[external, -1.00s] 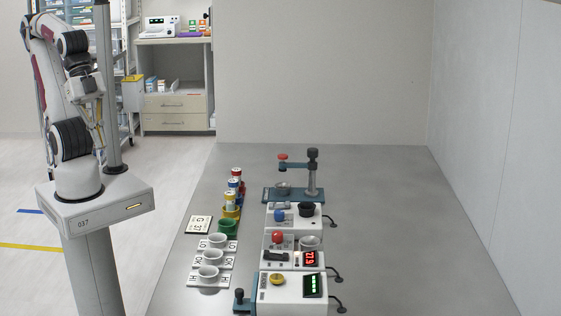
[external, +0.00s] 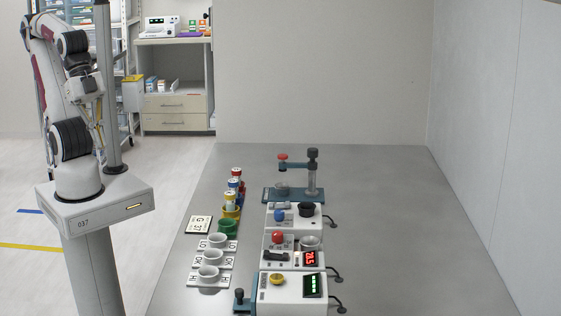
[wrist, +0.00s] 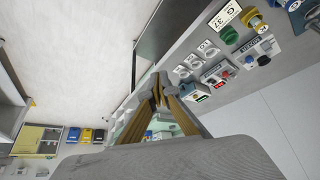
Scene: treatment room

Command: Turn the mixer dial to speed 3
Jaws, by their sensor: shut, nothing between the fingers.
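Three white machines stand in a row on the grey table, and I cannot tell for sure which is the mixer. The front one has a yellow knob (external: 277,279) and a green display (external: 312,285). The middle one has a red knob (external: 278,237) and a red digit display (external: 310,259). The rear one has a blue knob (external: 279,215) and a black cup (external: 306,209). My gripper (external: 101,148) hangs by my base, left of the table, away from all knobs. In the wrist view my gripper (wrist: 160,91) is shut and empty.
Right of the machines the table is clear up to the wall.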

